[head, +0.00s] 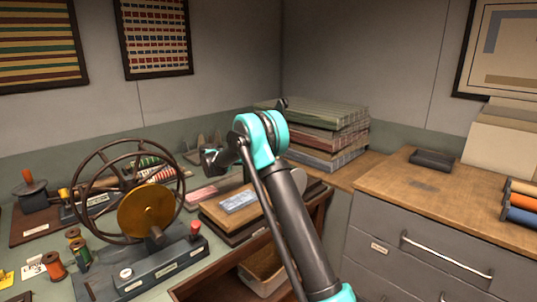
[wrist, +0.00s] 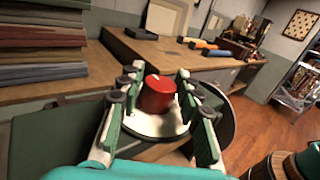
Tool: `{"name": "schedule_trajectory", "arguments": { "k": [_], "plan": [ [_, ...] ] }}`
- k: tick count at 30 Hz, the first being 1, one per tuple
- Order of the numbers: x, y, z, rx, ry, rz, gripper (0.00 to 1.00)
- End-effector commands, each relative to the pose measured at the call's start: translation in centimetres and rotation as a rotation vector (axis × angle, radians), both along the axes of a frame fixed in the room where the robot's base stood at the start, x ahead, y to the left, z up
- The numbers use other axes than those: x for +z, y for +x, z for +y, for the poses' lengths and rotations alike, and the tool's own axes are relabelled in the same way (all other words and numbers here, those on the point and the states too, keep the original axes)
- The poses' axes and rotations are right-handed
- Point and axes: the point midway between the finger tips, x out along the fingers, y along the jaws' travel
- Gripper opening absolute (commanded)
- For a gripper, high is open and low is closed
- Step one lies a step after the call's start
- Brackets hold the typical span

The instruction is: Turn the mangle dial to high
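The mangle dial shows in the wrist view as a red round knob (wrist: 157,95) with a white mark on its top, on a round white plate (wrist: 160,126). My gripper (wrist: 158,85) is open, with one finger on each side of the knob. A gap shows between the knob and each finger, so I see no clear contact. The plate's lettering is too small to read, so I cannot tell the setting. In the head view the knob and my gripper's fingertips are not visible; my arm covers that part of the counter.
A stack of folded cloth (head: 325,135) stands at the back corner. A large hand wheel (head: 84,187) with a yellow disc stands on the left counter near thread spools (head: 54,265). Grey drawers with a wooden top (head: 415,205) stand at the right. Floor shows at the wrist view's right.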

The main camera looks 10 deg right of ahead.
Motion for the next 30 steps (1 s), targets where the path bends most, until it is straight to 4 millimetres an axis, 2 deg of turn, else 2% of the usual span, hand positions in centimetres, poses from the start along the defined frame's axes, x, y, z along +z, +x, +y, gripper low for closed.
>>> {"name": "schedule_trajectory", "arguments": {
  "k": [1, 3, 14, 17, 24, 30],
  "plan": [
    [0.0, 0.0, 0.0, 0.0, 0.0, 0.0, 0.44],
    [0.0, 0.0, 0.0, 0.0, 0.0, 0.0, 0.52],
    [0.5, 0.0, 0.0, 0.001, 0.0, 0.0, 0.52],
    [1.6, 0.0, 0.0, 0.001, 0.0, 0.0, 0.52],
    [6.1, 0.0, 0.0, 0.001, 0.0, 0.0, 0.52],
    [8.9, 0.0, 0.0, 0.001, 0.0, 0.0, 0.52]
  ]
}}
